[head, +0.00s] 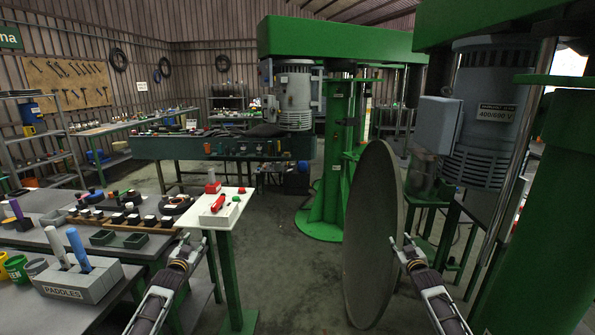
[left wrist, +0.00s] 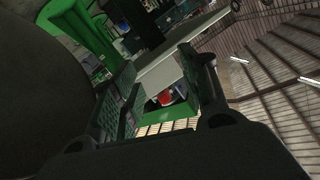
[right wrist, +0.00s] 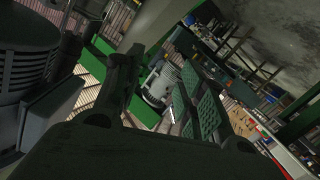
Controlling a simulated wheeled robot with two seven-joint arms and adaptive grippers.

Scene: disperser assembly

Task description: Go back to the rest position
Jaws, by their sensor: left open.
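My left gripper (head: 195,241) is in the lower left middle of the head view, in front of a small white-topped stand. Its fingers are apart and hold nothing. In the left wrist view the two fingers (left wrist: 160,85) also stand apart with an empty gap. My right gripper (head: 403,241) is right of the middle in the head view, close to the right edge of a large grey disc (head: 372,235). I cannot tell if it touches the disc. In the right wrist view its fingers (right wrist: 160,75) are apart with nothing between them.
The white-topped stand (head: 226,211) holds red items near my left gripper. A bench at left carries a grey PADDLES block (head: 80,283) with blue and white handles. Green machines (head: 330,205) with motors stand behind and right. Bare floor (head: 290,280) lies between stand and disc.

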